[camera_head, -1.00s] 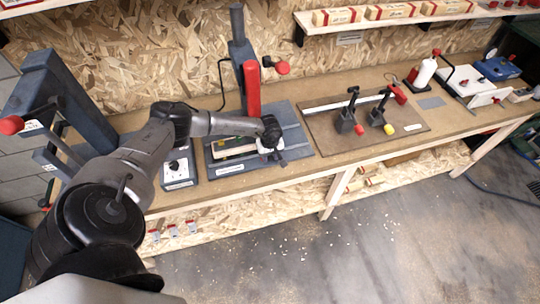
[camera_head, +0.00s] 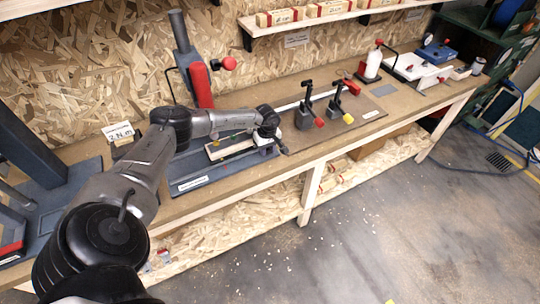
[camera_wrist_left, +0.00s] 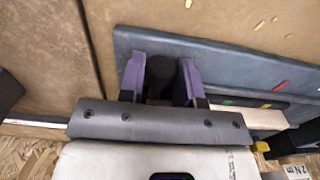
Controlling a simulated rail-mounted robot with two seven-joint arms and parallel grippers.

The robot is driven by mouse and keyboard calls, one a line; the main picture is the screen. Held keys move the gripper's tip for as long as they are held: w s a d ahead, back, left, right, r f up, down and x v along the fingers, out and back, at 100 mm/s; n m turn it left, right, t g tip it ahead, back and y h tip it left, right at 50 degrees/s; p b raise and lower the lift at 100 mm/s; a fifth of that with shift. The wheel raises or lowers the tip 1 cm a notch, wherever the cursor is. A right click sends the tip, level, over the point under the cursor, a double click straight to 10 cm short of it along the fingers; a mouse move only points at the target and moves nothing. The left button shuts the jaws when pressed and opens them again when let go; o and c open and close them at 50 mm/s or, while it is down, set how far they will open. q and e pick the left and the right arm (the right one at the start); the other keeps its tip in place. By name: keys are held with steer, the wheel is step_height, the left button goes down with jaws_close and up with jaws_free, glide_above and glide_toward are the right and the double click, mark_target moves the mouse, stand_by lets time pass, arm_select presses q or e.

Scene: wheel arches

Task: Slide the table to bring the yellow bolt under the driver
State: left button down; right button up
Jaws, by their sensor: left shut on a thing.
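My left gripper (camera_head: 268,124) is at the right end of the driver station's grey base (camera_head: 195,181). In the left wrist view its purple fingers (camera_wrist_left: 160,80) are closed around a black knob (camera_wrist_left: 160,72). The sliding table (camera_head: 230,148), a pale wood-edged strip, lies on the base just left of the gripper; its pale edge also shows in the left wrist view (camera_wrist_left: 250,117). The driver (camera_head: 200,85) is red, on a grey column, behind and left of the gripper. Small coloured marks show on the table, but I cannot surely pick out the yellow bolt. My right gripper is out of view.
A dark press-like frame (camera_head: 40,160) is at the left.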

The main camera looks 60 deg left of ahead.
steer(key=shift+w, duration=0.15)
arm_select(q)
steer(key=c, duration=1.2)
jaws_free()
steer(key=shift+w, duration=0.1)
steer(key=o, duration=0.3)
steer(key=shift+w, duration=0.2)
steer(key=shift+o, duration=0.4)
steer(key=shift+s, duration=0.1)
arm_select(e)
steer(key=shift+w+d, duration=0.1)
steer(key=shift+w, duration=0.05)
arm_select(q)
step_height(320, 180, up, 14)
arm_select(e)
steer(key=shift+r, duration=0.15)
arm_select(q)
steer(key=shift+f, duration=0.1)
